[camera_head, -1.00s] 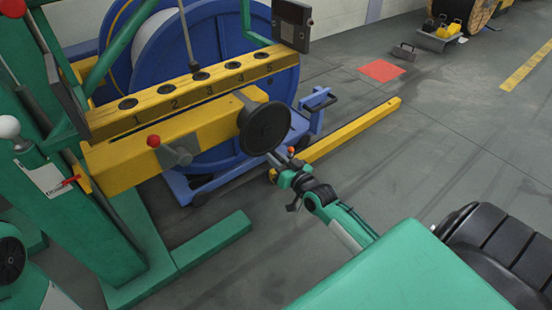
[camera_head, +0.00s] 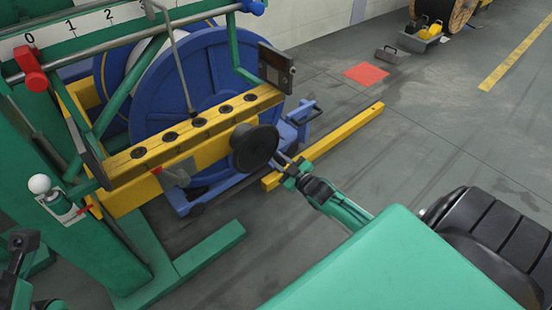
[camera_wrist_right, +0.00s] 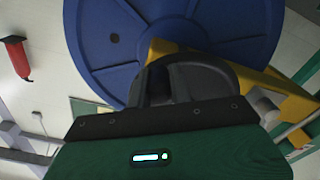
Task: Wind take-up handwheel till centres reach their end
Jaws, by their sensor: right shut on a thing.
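The black take-up handwheel (camera_head: 254,148) is at the right end of a yellow beam (camera_head: 205,155) on the green stand. My right gripper (camera_head: 283,163) is at the lower right edge of the wheel, shut on it. In the right wrist view the dark wheel (camera_wrist_right: 205,80) fills the space at the fingers (camera_wrist_right: 182,92); the exact contact is hidden. A white scale (camera_head: 70,27) numbered from 0 shows at top left. A red block (camera_head: 30,72) is below its 0, and a blue knob (camera_head: 254,7) is at the far end.
A large blue reel (camera_head: 215,90) stands behind the beam. A lever with a red knob (camera_head: 157,171) is beside the wheel. A yellow rail (camera_head: 325,147) lies on the floor to the right.

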